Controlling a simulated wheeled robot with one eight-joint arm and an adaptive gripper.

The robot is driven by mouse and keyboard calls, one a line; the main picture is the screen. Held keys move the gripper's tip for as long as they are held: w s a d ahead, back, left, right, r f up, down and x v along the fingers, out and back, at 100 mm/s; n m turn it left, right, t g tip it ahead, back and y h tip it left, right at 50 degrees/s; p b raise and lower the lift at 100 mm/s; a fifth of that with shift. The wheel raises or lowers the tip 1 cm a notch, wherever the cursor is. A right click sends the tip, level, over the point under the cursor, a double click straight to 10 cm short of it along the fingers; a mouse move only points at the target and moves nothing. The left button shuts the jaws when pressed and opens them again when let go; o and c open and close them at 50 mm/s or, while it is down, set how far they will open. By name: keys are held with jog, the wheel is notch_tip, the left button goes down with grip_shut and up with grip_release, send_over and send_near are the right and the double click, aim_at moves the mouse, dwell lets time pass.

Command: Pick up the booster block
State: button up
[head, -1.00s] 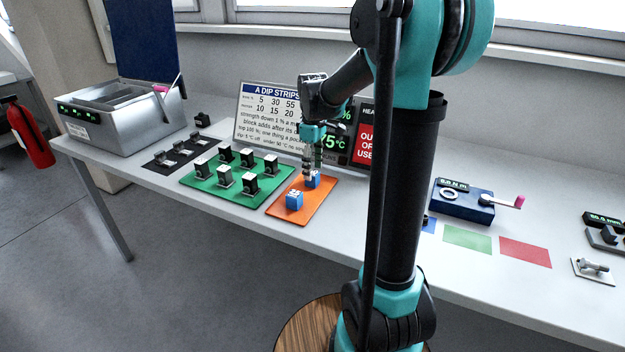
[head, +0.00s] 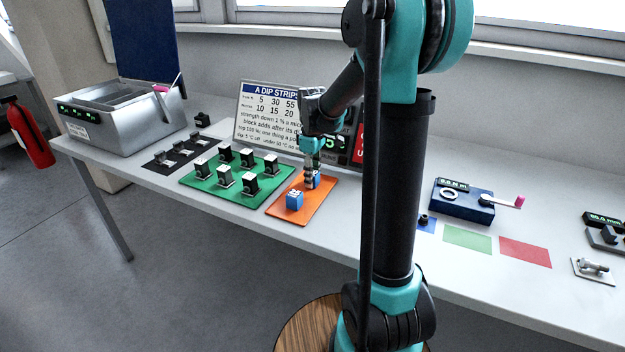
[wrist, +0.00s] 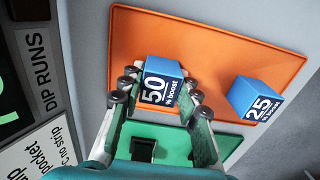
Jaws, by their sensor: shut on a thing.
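A blue booster block marked "50 % boost" (wrist: 163,84) is between the fingers of my gripper (wrist: 160,92), which is shut on it. In the head view this block (head: 316,181) is partly hidden by my gripper (head: 311,182), over the far part of the orange mat (head: 312,207). I cannot tell whether it still touches the mat. A second blue block, marked "25 % boost" (wrist: 257,98), stands on the mat's near part and also shows in the head view (head: 294,200).
A green mat (head: 209,187) with several black-and-silver blocks lies left of the orange mat. A sign board (head: 265,118) and a display stand close behind my gripper. A metal bath (head: 120,115) stands far left. A blue device with a crank (head: 463,204) stands to the right.

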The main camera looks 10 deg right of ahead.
jog(key=shift+r, duration=0.2)
notch_tip(320, 180, up, 20)
jog(key=shift+f, duration=0.15)
dwell(0.4)
